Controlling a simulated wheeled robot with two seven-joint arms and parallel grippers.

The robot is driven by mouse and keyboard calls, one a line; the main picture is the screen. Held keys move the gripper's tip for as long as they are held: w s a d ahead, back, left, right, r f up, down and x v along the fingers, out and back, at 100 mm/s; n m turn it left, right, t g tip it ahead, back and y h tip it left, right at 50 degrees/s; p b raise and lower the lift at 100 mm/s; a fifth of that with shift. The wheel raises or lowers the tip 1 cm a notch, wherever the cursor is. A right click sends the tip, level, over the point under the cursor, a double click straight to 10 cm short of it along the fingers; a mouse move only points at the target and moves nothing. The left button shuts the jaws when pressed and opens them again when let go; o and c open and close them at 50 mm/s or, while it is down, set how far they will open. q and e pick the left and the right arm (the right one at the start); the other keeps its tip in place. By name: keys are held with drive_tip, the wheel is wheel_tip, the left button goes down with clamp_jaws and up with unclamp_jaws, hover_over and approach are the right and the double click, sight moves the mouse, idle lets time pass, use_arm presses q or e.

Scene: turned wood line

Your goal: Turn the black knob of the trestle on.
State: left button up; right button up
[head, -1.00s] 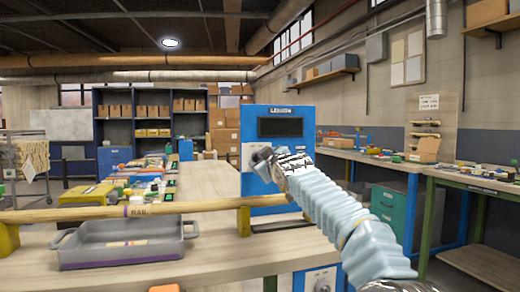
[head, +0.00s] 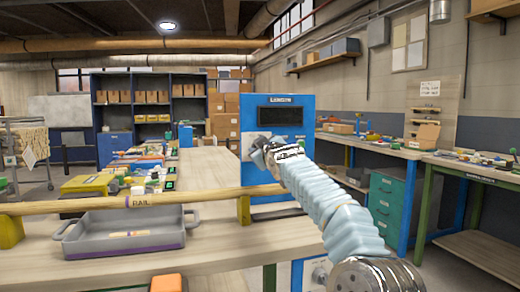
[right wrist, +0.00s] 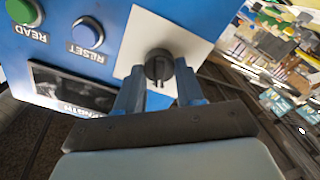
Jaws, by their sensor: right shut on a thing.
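The black knob (right wrist: 158,66) sits on a white plate (right wrist: 185,38) on the face of a blue box (right wrist: 105,25). In the right wrist view the two blue fingers of my right gripper (right wrist: 158,92) stand on either side of the knob and are shut on it. In the head view the blue box (head: 277,185), lettered LENGTH, stands upright on the bench. My right gripper (head: 262,150) reaches its face and hides the knob there. The knob's marking is too small to read. My left gripper is not in view.
A green READ button (right wrist: 20,12) and a blue RESET button (right wrist: 86,32) sit beside the knob. A wooden rail (head: 120,203) and a grey tray (head: 125,240) are to the left. A lower panel (head: 318,274) carries another knob. Benches line the right wall.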

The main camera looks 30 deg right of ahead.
drive_tip(key=shift+m, duration=0.3)
drive_tip(key=shift+d+m+b, duration=0.1)
drive_tip(key=shift+m+b, duration=0.5)
drive_tip(key=shift+m, duration=3.6)
drive_tip(key=o, duration=1)
drive_tip(key=shift+o, duration=0.2)
drive_tip(key=shift+s, duration=0.1)
